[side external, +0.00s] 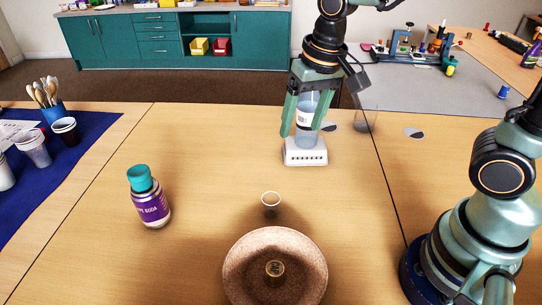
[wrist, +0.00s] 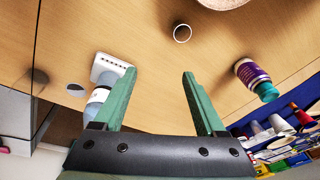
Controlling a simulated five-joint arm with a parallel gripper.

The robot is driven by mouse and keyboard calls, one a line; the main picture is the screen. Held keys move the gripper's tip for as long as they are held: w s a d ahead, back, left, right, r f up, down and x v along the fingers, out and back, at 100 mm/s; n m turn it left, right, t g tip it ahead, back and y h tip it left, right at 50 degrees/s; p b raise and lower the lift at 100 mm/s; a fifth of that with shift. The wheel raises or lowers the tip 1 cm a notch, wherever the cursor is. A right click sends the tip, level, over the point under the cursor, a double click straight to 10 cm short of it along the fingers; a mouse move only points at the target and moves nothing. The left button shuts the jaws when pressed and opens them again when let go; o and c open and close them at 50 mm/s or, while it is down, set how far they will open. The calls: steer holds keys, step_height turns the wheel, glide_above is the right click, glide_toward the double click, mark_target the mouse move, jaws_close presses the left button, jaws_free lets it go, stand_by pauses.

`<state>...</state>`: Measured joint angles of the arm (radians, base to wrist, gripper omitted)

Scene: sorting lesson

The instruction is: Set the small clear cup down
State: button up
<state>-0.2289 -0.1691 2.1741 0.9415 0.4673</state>
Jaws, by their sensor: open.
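A small clear cup (side external: 271,200) with a pale rim stands on the table just behind the round brown dish. It also shows in the wrist view (wrist: 182,33), upright and apart from the dish. My gripper (side external: 301,130) is open above the table, behind the cup in the side view. In the wrist view my two fingers (wrist: 160,73) are spread, with only bare table between them. A clear bottle (side external: 308,130) with a white label stands on a white block (side external: 305,154). It overlaps my fingers in the side view, but lies outside the left finger in the wrist view.
A purple-labelled bottle (side external: 149,197) with a teal cap stands left. The brown dish (side external: 240,283) is in front. A clear vessel (side external: 365,121) stands behind right. A blue mat (side external: 85,130) holds cups and a spoon pot. The middle table is open.

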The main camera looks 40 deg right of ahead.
steer(key=s+d+r+n+t, duration=0.2)
steer(key=s+d+r+t, duration=0.1)
steer(key=d, duration=0.5)
steer(key=shift+s+r+n, duration=0.4)
steer(key=shift+s+r, duration=0.25)
steer(key=shift+s, duration=0.45)
